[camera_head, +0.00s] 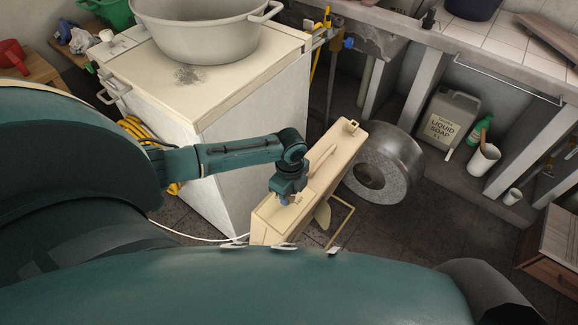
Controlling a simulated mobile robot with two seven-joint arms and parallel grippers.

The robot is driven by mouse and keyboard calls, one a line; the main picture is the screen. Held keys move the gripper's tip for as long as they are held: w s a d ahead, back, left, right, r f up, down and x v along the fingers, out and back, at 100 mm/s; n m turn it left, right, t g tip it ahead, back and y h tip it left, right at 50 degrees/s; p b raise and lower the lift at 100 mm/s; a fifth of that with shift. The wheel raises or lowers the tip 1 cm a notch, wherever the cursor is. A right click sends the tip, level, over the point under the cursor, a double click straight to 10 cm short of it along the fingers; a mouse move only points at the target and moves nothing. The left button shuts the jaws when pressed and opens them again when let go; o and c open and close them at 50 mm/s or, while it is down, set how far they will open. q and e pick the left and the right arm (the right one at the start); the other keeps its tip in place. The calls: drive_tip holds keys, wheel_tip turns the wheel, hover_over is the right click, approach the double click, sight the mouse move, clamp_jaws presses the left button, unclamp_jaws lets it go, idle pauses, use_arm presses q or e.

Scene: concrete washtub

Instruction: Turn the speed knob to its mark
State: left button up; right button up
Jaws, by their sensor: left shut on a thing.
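A narrow cream machine housing (335,162) stands in the middle of the view, running from the near edge up to the right. My left arm comes in from the left, over the white cabinet's front corner. My left gripper (284,199) points down at the near part of the housing's top and is shut on the speed knob there. The knob and its mark are hidden under the gripper or too small to make out, so I cannot tell how the knob is turned. My right gripper is not in view.
A white cabinet (262,120) with a large grey basin (205,38) on it stands behind my left arm. A grey drum (392,160) is just right of the housing. A soap canister (448,120) and white cup (483,160) stand farther right. Dark floor (425,235) lies clear at right.

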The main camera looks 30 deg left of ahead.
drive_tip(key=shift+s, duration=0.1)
use_arm(q)
drive_tip(key=o, duration=1)
drive_tip(key=r+p, duration=0.2)
drive_tip(key=r, duration=1.1)
drive_tip(key=shift+w+r, duration=0.1)
drive_tip(key=shift+w, duration=0.1)
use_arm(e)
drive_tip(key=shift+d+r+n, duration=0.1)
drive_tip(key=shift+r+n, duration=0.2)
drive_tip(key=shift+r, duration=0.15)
use_arm(q)
drive_tip(key=shift+d, duration=0.1)
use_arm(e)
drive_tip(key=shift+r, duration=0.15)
